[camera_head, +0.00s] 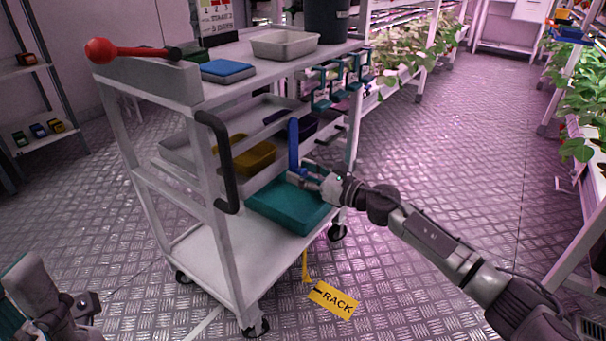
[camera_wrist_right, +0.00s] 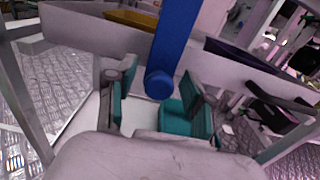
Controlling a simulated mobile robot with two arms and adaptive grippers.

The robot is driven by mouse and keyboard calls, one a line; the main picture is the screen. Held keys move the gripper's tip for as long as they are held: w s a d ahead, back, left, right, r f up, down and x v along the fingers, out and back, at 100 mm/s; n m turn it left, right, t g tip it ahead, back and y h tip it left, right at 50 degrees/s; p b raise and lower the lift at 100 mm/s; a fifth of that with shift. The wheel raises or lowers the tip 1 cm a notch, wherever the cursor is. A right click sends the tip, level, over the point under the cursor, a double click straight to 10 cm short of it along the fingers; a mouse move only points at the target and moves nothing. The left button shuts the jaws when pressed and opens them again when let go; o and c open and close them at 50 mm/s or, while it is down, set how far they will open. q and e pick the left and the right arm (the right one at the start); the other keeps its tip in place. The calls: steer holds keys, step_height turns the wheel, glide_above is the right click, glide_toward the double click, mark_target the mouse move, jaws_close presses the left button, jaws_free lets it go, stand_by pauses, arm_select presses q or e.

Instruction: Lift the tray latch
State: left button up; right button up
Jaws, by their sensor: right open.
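The tray latch appears to be the upright blue bar (camera_head: 293,146) at the right part of the cart's middle level. In the right wrist view the blue bar (camera_wrist_right: 176,40) comes down from the top and ends in a rounded tip. My right gripper (camera_head: 306,180) is open beside the bar's lower end. In the wrist view its two teal-padded fingers (camera_wrist_right: 158,103) stand on either side of the bar's tip; I cannot tell whether they touch it. A teal tray (camera_head: 285,212) lies below the gripper. My left gripper (camera_head: 84,304) is at the bottom left, away from the cart.
The grey cart (camera_head: 222,250) has a black handle (camera_head: 218,150) and a red-knobbed lever (camera_head: 130,50) on top. A yellow bin (camera_head: 250,157) sits on its middle shelf. A yellow RACK tag (camera_head: 331,299) hangs below. Plant racks stand right; the floor between is clear.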

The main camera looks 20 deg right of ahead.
jaws_close()
steer(key=shift+s, duration=0.1)
stand_by(0.4)
